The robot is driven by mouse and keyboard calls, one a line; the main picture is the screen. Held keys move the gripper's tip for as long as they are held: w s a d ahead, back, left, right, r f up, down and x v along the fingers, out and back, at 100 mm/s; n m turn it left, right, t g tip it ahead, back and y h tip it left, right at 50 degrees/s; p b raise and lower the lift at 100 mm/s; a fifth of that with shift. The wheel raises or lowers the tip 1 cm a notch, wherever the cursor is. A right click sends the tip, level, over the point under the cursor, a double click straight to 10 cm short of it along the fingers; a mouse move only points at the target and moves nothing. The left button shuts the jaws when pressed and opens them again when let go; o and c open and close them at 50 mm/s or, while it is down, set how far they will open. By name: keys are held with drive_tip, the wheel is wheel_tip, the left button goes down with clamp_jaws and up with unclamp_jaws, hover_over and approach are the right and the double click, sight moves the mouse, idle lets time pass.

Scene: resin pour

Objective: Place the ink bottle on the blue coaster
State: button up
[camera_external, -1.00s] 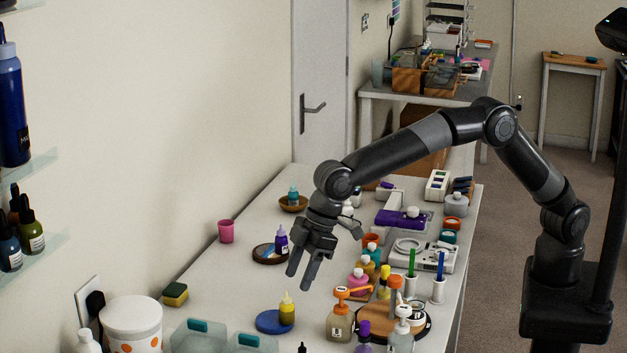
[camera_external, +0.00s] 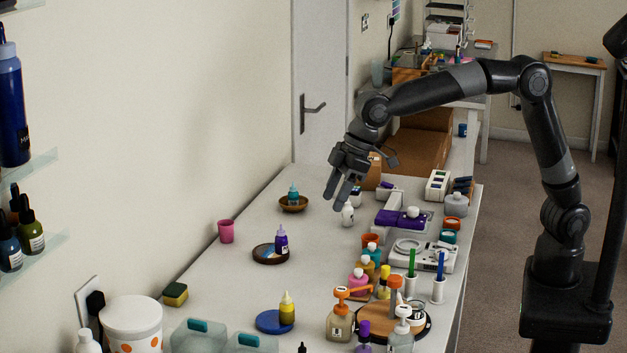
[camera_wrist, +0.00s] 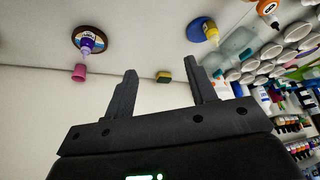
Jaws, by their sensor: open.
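The blue coaster (camera_external: 262,322) lies on the near part of the table, and also shows in the wrist view (camera_wrist: 194,29). A small yellow bottle (camera_external: 287,311) with a pointed tip stands upright on the coaster's right side; the wrist view shows it too (camera_wrist: 211,33). Its label is too small to read, so I cannot tell whether it is the ink bottle. A purple bottle (camera_external: 281,240) stands on a dark round coaster (camera_external: 264,257). My gripper (camera_external: 341,198) is open and empty, raised above the table's far half, apart from these bottles.
A teal bottle (camera_external: 293,194) sits in a wooden bowl (camera_external: 303,205). A white bottle (camera_external: 347,217) stands near my gripper in the picture. A pink cup (camera_external: 226,232) and a sponge (camera_external: 175,295) lie along the wall side. Bottles and pumps crowd the right; the table's middle is clear.

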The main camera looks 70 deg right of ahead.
drive_tip(key=s+d+r+m+t+h, duration=0.1)
drive_tip(key=s+d+r+m, duration=0.15)
drive_tip(key=s+d, duration=0.65)
drive_tip(key=s+d+r+m, duration=0.1)
drive_tip(key=s+d+r, duration=0.25)
drive_tip(key=d, duration=0.95)
drive_tip(key=s+d+f+m, duration=0.1)
drive_tip(key=s+d+f, duration=0.1)
drive_tip(key=s+d, duration=0.2)
drive_tip(key=s+d+f+m+h, duration=0.1)
drive_tip(key=s+d+f, duration=0.2)
drive_tip(key=s, duration=0.6)
drive_tip(key=s+d+f+m, duration=0.1)
drive_tip(key=s+d+f, duration=0.2)
drive_tip(key=s, duration=0.3)
drive_tip(key=shift+s+d+t+h, duration=0.15)
drive_tip(key=shift+d+t+h, duration=0.15)
drive_tip(key=shift+d, duration=0.55)
